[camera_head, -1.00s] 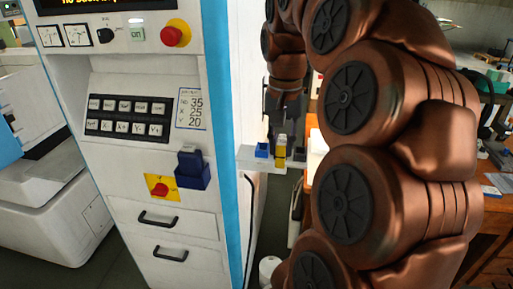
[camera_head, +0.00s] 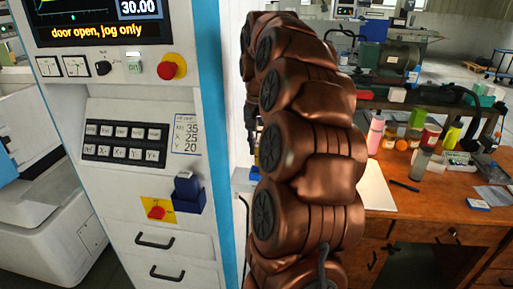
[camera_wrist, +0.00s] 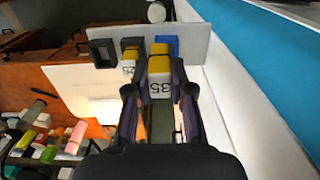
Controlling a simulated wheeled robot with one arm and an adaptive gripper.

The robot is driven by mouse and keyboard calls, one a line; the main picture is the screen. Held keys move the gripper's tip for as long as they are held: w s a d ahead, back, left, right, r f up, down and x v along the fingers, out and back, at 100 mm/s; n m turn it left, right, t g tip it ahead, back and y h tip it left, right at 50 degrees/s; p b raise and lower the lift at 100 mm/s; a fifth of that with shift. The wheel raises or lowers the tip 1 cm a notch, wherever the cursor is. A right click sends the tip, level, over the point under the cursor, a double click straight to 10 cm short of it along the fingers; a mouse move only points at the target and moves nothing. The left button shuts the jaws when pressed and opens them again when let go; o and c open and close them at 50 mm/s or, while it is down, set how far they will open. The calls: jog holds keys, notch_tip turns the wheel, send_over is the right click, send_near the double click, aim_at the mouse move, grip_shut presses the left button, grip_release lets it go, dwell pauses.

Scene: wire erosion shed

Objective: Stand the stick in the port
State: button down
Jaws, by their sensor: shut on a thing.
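In the wrist view my gripper (camera_wrist: 159,88) is shut on a stick (camera_wrist: 159,66) with a yellow top and a pale face marked 35. A second yellow-topped stick (camera_wrist: 131,56), its number partly readable as 25, stands on the pale shelf (camera_wrist: 192,42) beyond. Beside it are an empty-looking black socket (camera_wrist: 102,52) and a blue block (camera_wrist: 168,42), partly behind the held stick. A dark blue fitting (camera_head: 189,192) is on the machine front in the head view. I cannot tell which of these is the port.
The white machine cabinet (camera_head: 120,190) with its blue edge stands left of my arm. A red stop knob (camera_head: 172,67) sticks out of its panel. A wooden desk (camera_head: 425,215) with bottles is on the right. A card (camera_head: 187,134) on the cabinet reads 35, 25, 20.

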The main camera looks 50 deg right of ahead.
aim_at(256, 154)
jog(key=shift+w+d+f+p, duration=0.2)
jog(key=shift+w+f+p, duration=0.2)
jog(key=shift+f, duration=0.2)
jog(key=shift+w+d+f+p, duration=0.25)
jog(key=shift+w+f+p, duration=0.15)
jog(key=shift+f, duration=0.2)
jog(key=shift+w+d+f+p, duration=0.2)
jog(key=shift+w+f+p, duration=0.15)
jog(key=shift+f, duration=0.25)
jog(key=shift+f+b, duration=0.3)
jog(key=shift+f, duration=0.1)
jog(key=shift+f+b, duration=0.25)
jog(key=shift+b, duration=0.05)
jog(key=c, duration=1)
grip_release()
jog(key=shift+r, duration=0.1)
